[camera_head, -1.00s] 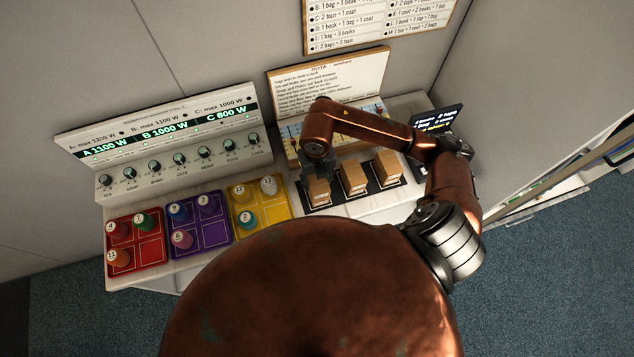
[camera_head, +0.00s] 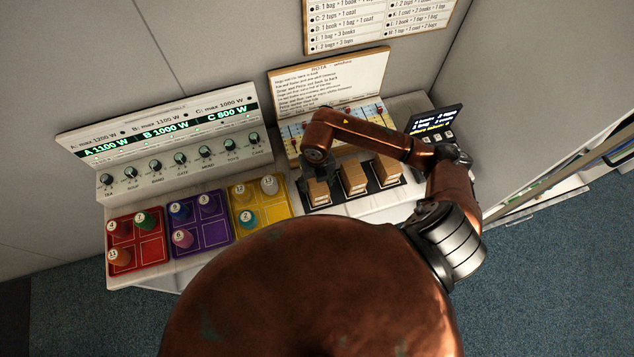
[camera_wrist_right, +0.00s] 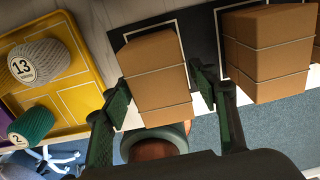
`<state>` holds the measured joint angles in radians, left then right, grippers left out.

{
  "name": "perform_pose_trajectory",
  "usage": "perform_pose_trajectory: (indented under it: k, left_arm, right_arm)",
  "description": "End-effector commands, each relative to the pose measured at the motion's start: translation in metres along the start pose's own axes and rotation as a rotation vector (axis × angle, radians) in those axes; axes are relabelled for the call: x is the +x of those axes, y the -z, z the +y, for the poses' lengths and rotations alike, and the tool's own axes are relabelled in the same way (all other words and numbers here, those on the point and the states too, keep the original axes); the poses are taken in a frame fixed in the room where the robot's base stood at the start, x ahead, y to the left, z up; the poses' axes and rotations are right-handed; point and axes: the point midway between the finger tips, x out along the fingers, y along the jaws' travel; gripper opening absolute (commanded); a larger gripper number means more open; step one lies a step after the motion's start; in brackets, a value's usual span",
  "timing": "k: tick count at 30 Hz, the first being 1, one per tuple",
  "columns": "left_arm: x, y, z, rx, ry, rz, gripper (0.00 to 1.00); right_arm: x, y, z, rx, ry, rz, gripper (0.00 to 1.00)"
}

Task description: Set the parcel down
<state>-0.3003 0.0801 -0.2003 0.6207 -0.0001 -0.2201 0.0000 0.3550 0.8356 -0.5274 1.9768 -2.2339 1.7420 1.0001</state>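A brown strapped parcel (camera_head: 318,192) sits at the left end of a row of three similar parcels, on a dark-bordered pad on the counter. My right gripper (camera_head: 317,181) is low over it. In the right wrist view the parcel (camera_wrist_right: 157,78) stands between the two fingers of the right gripper (camera_wrist_right: 160,92). The fingers look spread, with a narrow gap at the right finger; contact at the left finger is unclear. My left gripper is in no view.
Two more parcels, the middle one (camera_head: 353,179) and the right one (camera_head: 387,170), stand close on the right. A yellow tray (camera_head: 272,218) with numbered spools lies on the left, beside purple (camera_head: 217,228) and red (camera_head: 152,250) trays. A notice board (camera_head: 330,80) rises behind.

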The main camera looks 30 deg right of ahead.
Motion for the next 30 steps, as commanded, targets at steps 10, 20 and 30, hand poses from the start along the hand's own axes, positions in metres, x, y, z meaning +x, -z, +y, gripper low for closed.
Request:
perform_pose_trajectory:
  k: [10,20,30]
  left_arm:
    - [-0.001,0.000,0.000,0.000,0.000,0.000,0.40]
    - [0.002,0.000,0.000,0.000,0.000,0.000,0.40]
    - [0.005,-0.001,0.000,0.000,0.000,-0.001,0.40]
  right_arm:
    - [-0.001,0.000,0.000,0.000,0.000,0.000,0.60]
    - [-0.048,-0.002,0.001,-0.002,-0.002,-0.006,0.60]
    - [-0.110,-0.001,0.001,0.000,-0.001,-0.003,0.60]
